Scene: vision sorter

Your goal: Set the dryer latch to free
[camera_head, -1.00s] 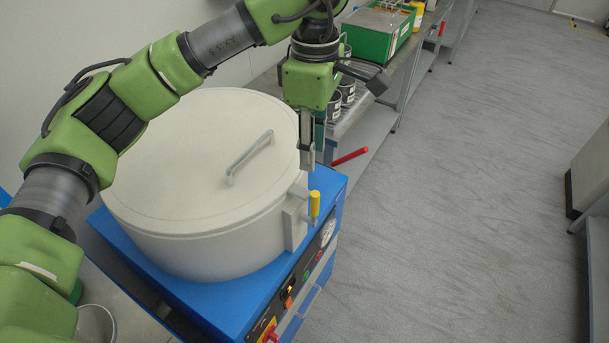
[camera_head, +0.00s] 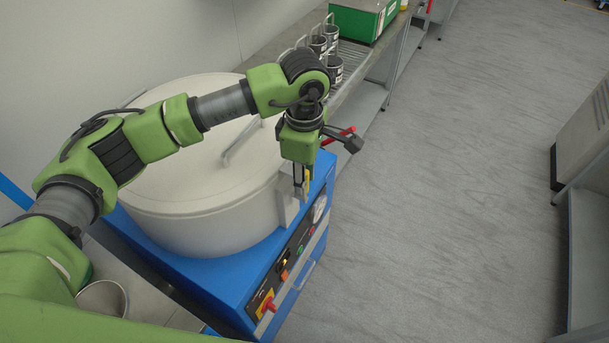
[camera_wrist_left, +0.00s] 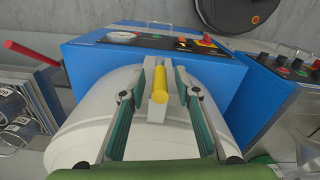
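The dryer is a white drum (camera_head: 200,215) with a round lid, set on a blue base (camera_head: 228,285). Its latch has a yellow handle (camera_head: 308,176) on a pale bracket at the drum's front right edge. In the wrist view the yellow handle (camera_wrist_left: 160,84) stands in front of its bracket, in line with the gap between the fingers. My left gripper (camera_head: 300,192) points down at the latch and partly hides it in the head view. In the wrist view its fingers (camera_wrist_left: 155,82) are spread, one on each side of the handle, with gaps showing. My right gripper is not in view.
The base front carries a gauge (camera_head: 320,208), buttons and a red switch (camera_head: 266,305). A red bar (camera_head: 340,136) sticks out behind the gripper. Metal cups (camera_head: 333,70) and a green box (camera_head: 362,20) stand on the rear bench.

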